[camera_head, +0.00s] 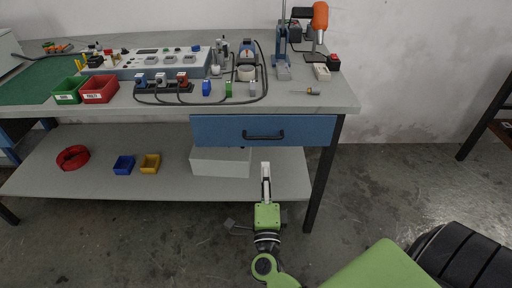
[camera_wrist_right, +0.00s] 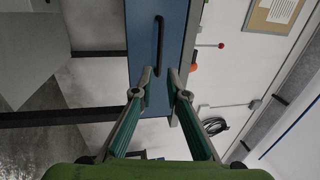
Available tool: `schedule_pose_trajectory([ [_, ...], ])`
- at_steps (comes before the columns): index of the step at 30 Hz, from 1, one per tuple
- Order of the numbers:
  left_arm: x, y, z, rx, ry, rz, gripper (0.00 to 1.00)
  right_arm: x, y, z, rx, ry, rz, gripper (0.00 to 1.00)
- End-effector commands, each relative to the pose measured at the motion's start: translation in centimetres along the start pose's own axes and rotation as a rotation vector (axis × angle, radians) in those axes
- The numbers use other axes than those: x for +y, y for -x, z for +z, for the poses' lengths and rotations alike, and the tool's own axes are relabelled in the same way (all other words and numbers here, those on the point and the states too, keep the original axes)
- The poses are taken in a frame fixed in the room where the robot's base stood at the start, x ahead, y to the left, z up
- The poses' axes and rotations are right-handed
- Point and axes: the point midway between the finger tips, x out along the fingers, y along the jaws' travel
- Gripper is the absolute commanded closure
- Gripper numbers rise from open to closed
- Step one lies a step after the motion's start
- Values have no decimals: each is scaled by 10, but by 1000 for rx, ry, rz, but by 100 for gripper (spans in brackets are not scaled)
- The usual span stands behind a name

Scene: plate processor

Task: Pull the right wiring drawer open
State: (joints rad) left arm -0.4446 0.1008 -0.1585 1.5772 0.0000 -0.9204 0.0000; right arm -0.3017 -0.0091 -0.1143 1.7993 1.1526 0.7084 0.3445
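The blue wiring drawer (camera_head: 212,130) sits under the right part of the bench top, and its front looks shut. Its dark bar handle (camera_head: 263,136) runs across the middle of the front. In the right wrist view the drawer front (camera_wrist_right: 140,38) stands turned on its side, with the handle (camera_wrist_right: 158,47) upright beyond the fingertips. My right gripper (camera_head: 266,169) is below and in front of the handle, apart from it. Its fingers (camera_wrist_right: 160,82) are spread with nothing between them. My left gripper is not in view.
The bench top (camera_head: 335,98) carries a power strip (camera_head: 163,87), red and green bins and tools. The lower shelf (camera_head: 105,140) holds a white box (camera_head: 220,161), a red coil and small bins. A bench leg (camera_head: 322,180) stands right of my gripper. Floor in front is clear.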

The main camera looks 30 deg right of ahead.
Motion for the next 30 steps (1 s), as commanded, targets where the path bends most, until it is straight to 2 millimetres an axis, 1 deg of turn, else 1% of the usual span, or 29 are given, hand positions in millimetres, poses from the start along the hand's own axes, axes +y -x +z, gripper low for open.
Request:
schedule_pose_trajectory([
  [3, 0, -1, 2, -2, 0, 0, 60, -2, -21, 0, -1, 2, -4, 86],
  [12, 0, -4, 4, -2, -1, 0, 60, -1, -85, 1, -3, 6, -3, 86],
  [16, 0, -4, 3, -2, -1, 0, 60, -1, -107, 1, -3, 6, -2, 86],
  [18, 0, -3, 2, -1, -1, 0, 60, 0, -115, 2, -4, 5, -1, 86],
  [22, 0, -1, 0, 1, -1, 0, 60, 0, -125, 1, -4, 7, -1, 86],
  [30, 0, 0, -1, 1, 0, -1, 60, 0, -128, 1, -4, 6, 1, 86],
])
